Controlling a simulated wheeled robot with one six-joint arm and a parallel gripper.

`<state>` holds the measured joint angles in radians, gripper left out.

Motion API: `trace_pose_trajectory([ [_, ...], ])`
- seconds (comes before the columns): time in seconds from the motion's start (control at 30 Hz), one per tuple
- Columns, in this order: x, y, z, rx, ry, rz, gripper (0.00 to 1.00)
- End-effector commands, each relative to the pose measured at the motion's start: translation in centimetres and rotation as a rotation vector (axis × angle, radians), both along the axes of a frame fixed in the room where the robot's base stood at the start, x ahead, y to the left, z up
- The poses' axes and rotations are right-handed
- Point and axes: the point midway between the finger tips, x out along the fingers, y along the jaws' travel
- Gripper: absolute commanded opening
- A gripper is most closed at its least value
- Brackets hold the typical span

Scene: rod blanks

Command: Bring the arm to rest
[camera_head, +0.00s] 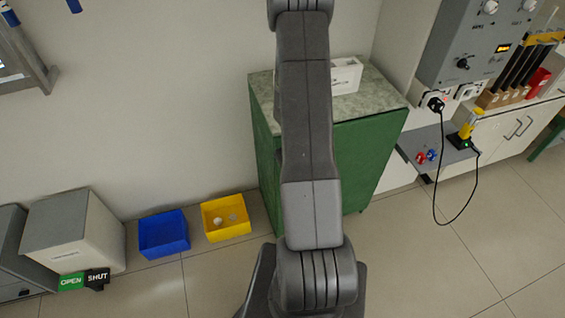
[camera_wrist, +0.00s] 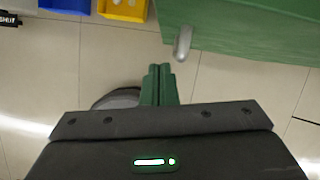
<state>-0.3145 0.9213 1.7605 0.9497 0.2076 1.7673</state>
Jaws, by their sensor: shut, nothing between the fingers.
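My arm crosses the middle of the head view from top to bottom, in front of the green cabinet. My gripper (camera_wrist: 159,84) shows in the wrist view, with its two green fingers together and nothing between them. It points over the tiled floor, apart from the green cabinet (camera_wrist: 240,25) at the upper right. The gripper is not visible in the head view.
The green cabinet (camera_head: 365,165) stands against the wall with a white box (camera_head: 347,76) on top. A blue bin (camera_head: 163,234) and a yellow bin (camera_head: 226,218) sit on the floor. A black cable (camera_head: 436,190) hangs at the right bench.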

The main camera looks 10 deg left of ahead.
Motion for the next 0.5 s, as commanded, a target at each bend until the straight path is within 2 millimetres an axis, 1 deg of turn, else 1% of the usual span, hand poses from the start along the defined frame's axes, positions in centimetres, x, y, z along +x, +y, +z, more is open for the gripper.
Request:
trace_pose_trajectory([
  [0.03, -0.3, -0.2, 1.3, -0.001, -0.001, 0.002, 0.00],
  [0.2, -1.4, -0.8, 4.1, -0.001, 0.002, 0.001, 0.00],
  [0.33, -2.0, -1.2, 5.5, -0.001, 0.003, 0.002, 0.00],
  [0.5, -2.3, -1.4, 6.2, -0.001, 0.005, 0.001, 0.00],
])
